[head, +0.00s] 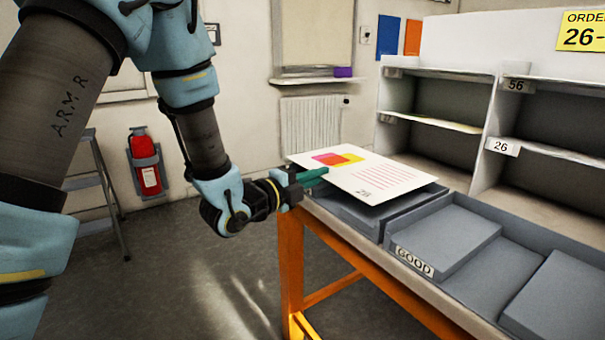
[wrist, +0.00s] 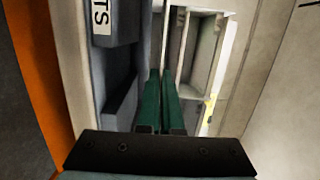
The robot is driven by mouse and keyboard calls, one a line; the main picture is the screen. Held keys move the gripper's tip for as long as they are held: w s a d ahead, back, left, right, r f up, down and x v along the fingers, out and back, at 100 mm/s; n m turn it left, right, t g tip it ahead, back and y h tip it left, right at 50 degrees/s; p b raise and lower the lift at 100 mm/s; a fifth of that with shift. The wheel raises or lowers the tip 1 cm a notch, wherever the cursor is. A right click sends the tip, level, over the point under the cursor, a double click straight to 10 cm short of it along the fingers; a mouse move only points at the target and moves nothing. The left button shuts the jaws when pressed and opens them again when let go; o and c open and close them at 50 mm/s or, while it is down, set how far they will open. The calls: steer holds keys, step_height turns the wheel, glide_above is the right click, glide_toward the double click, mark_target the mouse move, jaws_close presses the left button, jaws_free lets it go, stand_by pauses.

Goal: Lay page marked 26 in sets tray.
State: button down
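The page marked 26 (head: 395,183), white with a pink, orange and yellow block and red lines, lies flat above a dark grey tray (head: 372,225) at the table's left end. My gripper (head: 322,171) has its green fingers at the page's left edge and looks shut on it. In the wrist view the fingers (wrist: 160,75) are close together; the page is edge-on there and hard to make out. A grey tray wall with a label (wrist: 102,20) ending in "TS" shows at left. The page hides most of the tray's inside in the head view.
A tray labelled GOOD (head: 414,262) stands right of the page, with grey blocks in it. Behind is a shelf unit (head: 484,150) with number labels 56 and 26. A yellow order card (head: 582,34) reads 26. Open floor lies left of the orange table leg (head: 290,265).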

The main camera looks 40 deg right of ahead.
mark_target(325, 205)
steer(key=shift+s+d+r, duration=0.1)
steer(key=shift+d, duration=0.6)
steer(key=f+b, duration=0.1)
steer(key=b, duration=0.1)
steer(key=f+b, duration=0.1)
steer(key=f, duration=0.1)
steer(key=f+b, duration=0.2)
steer(key=shift+d+f+b, duration=0.2)
steer(key=shift+d+b, duration=0.1)
steer(key=shift+b, duration=0.05)
steer(key=c, duration=1)
jaws_free()
steer(key=s+a, duration=0.1)
steer(key=a, duration=0.9)
steer(key=shift+a+b, duration=0.35)
steer(key=shift+b, duration=0.1)
